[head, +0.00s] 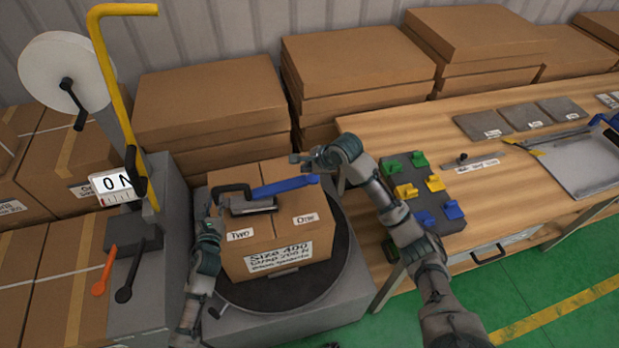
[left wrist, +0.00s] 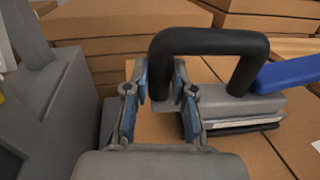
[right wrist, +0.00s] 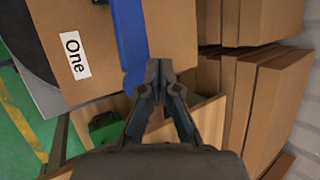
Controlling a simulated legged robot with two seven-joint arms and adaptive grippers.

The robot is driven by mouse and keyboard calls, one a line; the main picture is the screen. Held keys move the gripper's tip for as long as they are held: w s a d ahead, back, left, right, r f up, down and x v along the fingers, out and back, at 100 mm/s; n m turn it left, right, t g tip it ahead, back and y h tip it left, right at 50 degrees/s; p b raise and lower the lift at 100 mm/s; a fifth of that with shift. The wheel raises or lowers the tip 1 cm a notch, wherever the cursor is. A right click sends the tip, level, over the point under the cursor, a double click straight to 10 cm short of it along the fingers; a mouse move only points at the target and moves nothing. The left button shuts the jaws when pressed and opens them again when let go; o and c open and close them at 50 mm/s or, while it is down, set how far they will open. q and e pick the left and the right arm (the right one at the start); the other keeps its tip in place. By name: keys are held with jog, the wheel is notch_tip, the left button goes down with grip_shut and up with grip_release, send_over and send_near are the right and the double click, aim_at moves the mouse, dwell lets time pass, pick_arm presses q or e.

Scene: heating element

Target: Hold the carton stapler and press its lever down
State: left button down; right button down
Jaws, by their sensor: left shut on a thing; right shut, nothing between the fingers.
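The carton stapler (head: 250,203) lies on top of a closed carton (head: 272,237), with a black loop handle (head: 232,188) on its left and a blue lever (head: 284,187) reaching right. My left gripper (head: 213,208) is shut on the black handle; the left wrist view shows the fingers (left wrist: 160,88) around its left leg. My right gripper (head: 306,161) is shut and empty, beside the far right end of the lever. In the right wrist view its fingertips (right wrist: 157,82) are close to the blue lever (right wrist: 130,40); I cannot tell whether they touch.
The carton stands on a dark round turntable (head: 337,262). A wooden workbench (head: 370,130) on the right holds a dark block with coloured clips (head: 425,190). Stacked flat cartons (head: 210,100) stand behind. A yellow post (head: 115,80) with a white reel rises at left.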

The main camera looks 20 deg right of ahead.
aim_at(314, 181)
jog(key=shift+d+f, duration=0.15)
jog(key=shift+f, duration=0.9)
jog(key=shift+s+d+f, duration=0.1)
jog(key=shift+d+f, duration=0.1)
jog(key=shift+f, duration=0.55)
jog(key=shift+s+d+f, duration=0.1)
jog(key=shift+d+f, duration=0.05)
jog(key=shift+f, duration=0.65)
jog(key=shift+s+d+f, duration=0.1)
jog(key=shift+d+f, duration=0.1)
jog(key=shift+f, duration=0.55)
dwell(2.6)
jog(key=shift+w+a+r, duration=0.1)
jog(key=shift+a+r, duration=0.1)
jog(key=shift+r, duration=0.6)
jog(key=shift+w+a+r, duration=0.1)
jog(key=shift+a+r, duration=0.1)
jog(key=shift+r, duration=0.6)
jog(key=shift+a+r, duration=0.2)
jog(key=shift+r, duration=0.6)
jog(key=shift+w+a+r, duration=0.1)
jog(key=shift+a+r, duration=0.1)
jog(key=shift+r, duration=0.6)
jog(key=shift+s+a+r, duration=0.1)
jog(key=shift+a+r, duration=0.05)
jog(key=shift+r, duration=0.7)
jog(key=shift+w+a+r, duration=0.1)
jog(key=shift+a+r, duration=0.1)
jog(key=shift+r, duration=0.6)
